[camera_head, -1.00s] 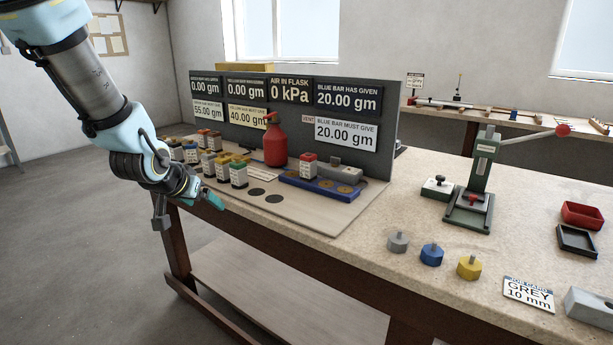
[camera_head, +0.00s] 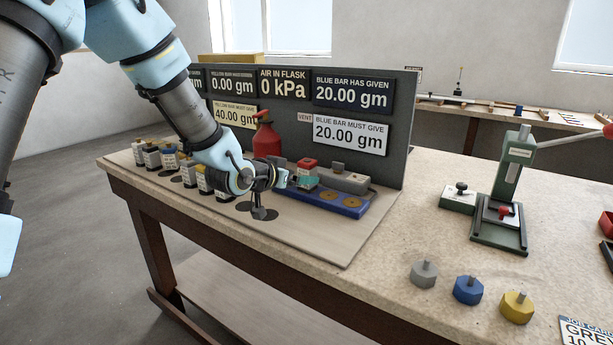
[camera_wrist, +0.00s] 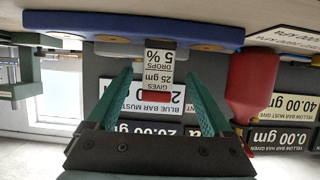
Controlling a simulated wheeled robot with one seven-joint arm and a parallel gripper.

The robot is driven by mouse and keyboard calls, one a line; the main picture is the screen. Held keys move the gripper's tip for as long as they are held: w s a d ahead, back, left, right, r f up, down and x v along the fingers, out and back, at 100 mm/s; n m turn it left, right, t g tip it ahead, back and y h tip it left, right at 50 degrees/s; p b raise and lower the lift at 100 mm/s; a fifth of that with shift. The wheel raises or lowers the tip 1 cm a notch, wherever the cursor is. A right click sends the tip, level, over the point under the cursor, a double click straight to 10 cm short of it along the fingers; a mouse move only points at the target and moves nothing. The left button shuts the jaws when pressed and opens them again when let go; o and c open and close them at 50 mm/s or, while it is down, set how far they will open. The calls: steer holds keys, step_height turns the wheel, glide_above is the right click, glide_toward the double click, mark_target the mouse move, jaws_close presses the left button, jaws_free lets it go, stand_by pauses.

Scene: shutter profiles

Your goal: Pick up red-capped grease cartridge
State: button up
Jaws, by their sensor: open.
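The red-capped grease cartridge (camera_head: 306,165) stands on the blue bar (camera_head: 345,209) in the head view, partly hidden behind my gripper (camera_head: 300,181). In the wrist view, which is upside down, the cartridge (camera_wrist: 158,64) shows a white and dark label reading "gives 25 gm, drops 5 %". Its red cap (camera_wrist: 155,97) lies in line with the gap between my two teal fingers. My gripper (camera_wrist: 158,75) is open, with a visible gap on each side of the cartridge. I cannot tell how deep it is between the fingers.
A red flask (camera_head: 267,141) stands just behind and left of my gripper. A grey block (camera_head: 344,180) lies behind the blue bar. Several cartridges (camera_head: 168,156) stand at the left of the board. A dark panel (camera_head: 396,130) with signs rises behind. The front right board is clear.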

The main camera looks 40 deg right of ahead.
steer(key=shift+p+x, duration=1.3)
steer(key=shift+x, duration=2.5)
steer(key=shift+s, duration=0.15)
steer(key=shift+c, duration=0.3)
jaws_close()
